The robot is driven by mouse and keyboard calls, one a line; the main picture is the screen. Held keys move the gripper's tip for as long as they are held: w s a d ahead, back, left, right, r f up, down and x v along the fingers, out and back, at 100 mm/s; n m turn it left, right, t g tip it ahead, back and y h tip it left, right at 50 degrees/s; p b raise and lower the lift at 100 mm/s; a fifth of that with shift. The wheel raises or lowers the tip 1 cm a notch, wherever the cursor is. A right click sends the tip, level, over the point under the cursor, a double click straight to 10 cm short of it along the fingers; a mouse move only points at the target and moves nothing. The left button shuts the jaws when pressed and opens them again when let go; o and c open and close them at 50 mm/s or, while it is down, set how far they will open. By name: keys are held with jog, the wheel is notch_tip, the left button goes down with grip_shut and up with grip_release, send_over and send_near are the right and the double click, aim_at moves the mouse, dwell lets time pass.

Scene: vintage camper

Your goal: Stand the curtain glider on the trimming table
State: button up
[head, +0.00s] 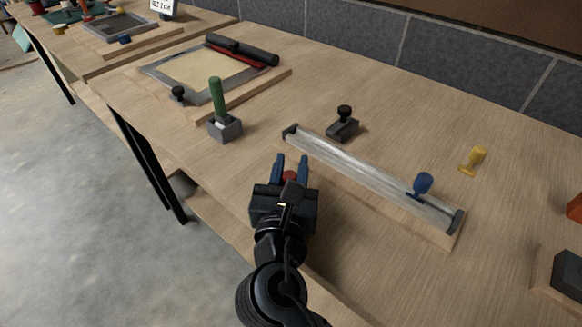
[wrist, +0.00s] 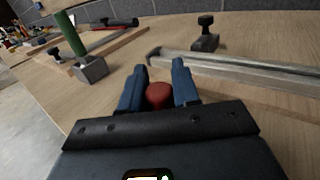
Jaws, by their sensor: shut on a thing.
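My gripper (head: 291,160) is shut on a small red knobbed piece (head: 290,176), likely a curtain glider. Its round red top shows between the blue fingers in the wrist view (wrist: 158,95); its lower part is hidden. The gripper is low at the near edge of the wooden table (head: 385,125), left of the metal rail (head: 370,171). A blue glider-like piece (head: 423,183) sits on the rail's right part. I cannot tell which table is the trimming table.
A dark block with a black knob (head: 343,125) stands behind the rail. A green-handled block (head: 224,125) stands to the left, near a framed screen (head: 150,72) with a black roller (head: 242,50). A dark block (head: 567,272) is at lower right. The back middle is bare.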

jog(key=shift+f, duration=0.2)
jog(key=o, duration=1)
jog(key=shift+o, duration=0.2)
jog(key=shift+r, duration=0.1)
jog(key=shift+r, duration=0.2)
jog(key=s, duration=1.2)
jog(key=shift+a, duration=0.45)
jog(key=shift+f, duration=0.1)
